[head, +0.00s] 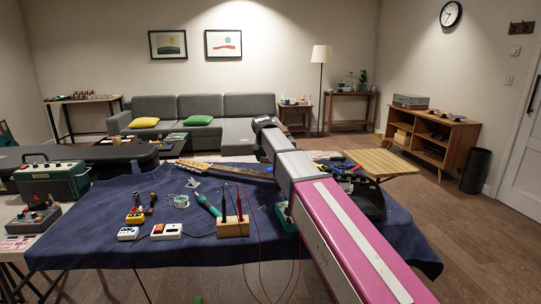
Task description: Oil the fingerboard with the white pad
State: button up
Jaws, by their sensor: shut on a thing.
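A guitar neck with a light wooden headstock (192,165) lies across the dark blue cloth on the bench. Its brown fingerboard (238,172) runs to the right and passes out of sight behind my arm. My arm reaches from the lower right over the bench, and its far dark end stands above the neck's right part. My gripper does not show; the arm links hide that area. I cannot make out the white pad. A small pale piece (193,183) lies just in front of the headstock, too small to identify.
On the blue cloth (90,225) stand a wooden block with probes (233,227), a teal tool (207,205), a solder spool (181,201) and small pedals (166,231). Blue-handled tools (337,169) lie right of my arm. A green amplifier (52,182) stands at left.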

jog(key=shift+r, duration=0.9)
